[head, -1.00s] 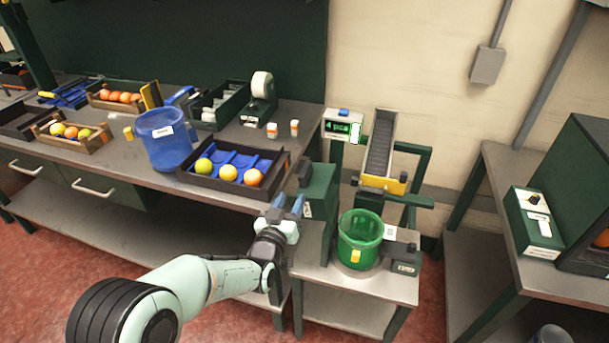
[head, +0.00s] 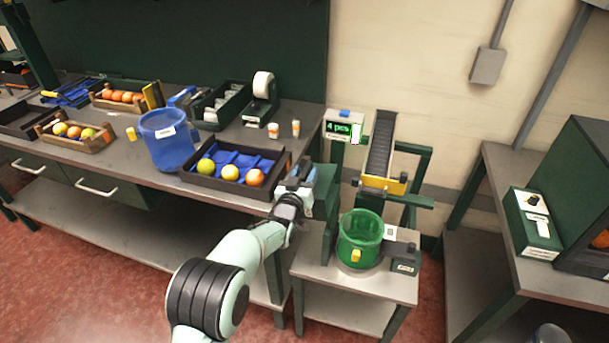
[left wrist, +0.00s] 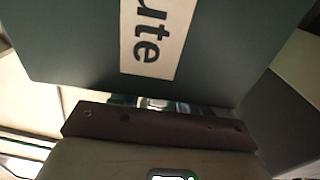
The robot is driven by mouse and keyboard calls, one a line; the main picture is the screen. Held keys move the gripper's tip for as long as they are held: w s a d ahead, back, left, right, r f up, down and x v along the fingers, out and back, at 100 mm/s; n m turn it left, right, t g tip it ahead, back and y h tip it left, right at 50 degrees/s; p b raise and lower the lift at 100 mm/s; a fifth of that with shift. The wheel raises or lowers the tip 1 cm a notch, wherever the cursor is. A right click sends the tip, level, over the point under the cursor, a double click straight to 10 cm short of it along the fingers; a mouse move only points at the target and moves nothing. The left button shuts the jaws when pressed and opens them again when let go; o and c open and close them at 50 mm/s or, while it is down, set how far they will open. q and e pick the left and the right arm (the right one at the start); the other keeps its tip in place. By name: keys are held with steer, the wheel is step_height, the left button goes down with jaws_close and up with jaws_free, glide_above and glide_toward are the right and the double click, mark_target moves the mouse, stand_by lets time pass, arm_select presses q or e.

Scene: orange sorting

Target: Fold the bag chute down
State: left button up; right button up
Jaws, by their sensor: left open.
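The bag chute (head: 328,188) is a dark green panel standing upright at the left of the small side table, beside the green bucket. In the left wrist view its green face (left wrist: 75,45) fills the upper part, with a white label ending in "ute". My left gripper (head: 305,172) is open at the upper left of the chute, close to it. Whether its fingers touch the panel is hidden. My right gripper is out of view.
A green bucket (head: 360,240) stands on the side table (head: 350,284), below a sloping conveyor (head: 380,148). A black tray (head: 198,182) with several fruits and a blue bin (head: 168,145) are on the long bench to the left.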

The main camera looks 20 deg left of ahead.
arm_select(q)
jaws_close()
steer(key=shift+d, duration=0.1)
